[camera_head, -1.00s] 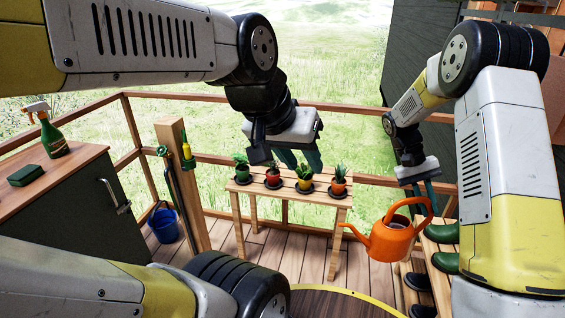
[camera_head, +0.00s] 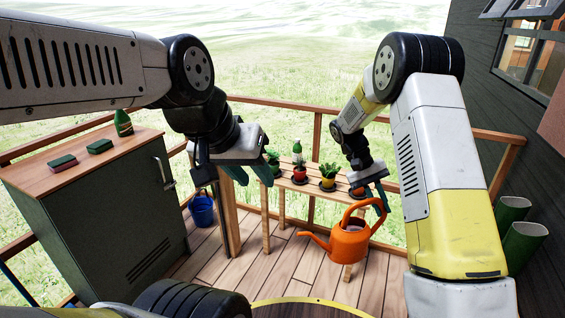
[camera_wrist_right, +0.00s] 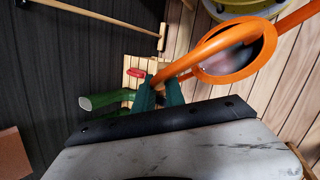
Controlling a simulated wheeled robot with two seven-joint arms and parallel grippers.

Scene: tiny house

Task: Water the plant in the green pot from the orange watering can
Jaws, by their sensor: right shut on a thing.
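The orange watering can (camera_head: 352,244) hangs upright with its spout to the left, in front of the plant table's right end. My right gripper (camera_head: 372,192) is shut on its handle; the right wrist view shows the handle (camera_wrist_right: 205,52) between the fingers (camera_wrist_right: 159,94). The green pot (camera_head: 273,168) with its plant stands at the left end of the plant table (camera_head: 284,184), partly hidden behind my left gripper (camera_head: 250,171). That gripper is open and empty, its fingers apart. The can's spout tip is below and right of the green pot in the picture.
A red pot (camera_head: 299,175) and a yellow pot (camera_head: 328,184) stand right of the green one. A dark cabinet (camera_head: 100,220) with sponges and a bottle (camera_head: 123,123) is left. Green boots (camera_head: 522,244) are at right.

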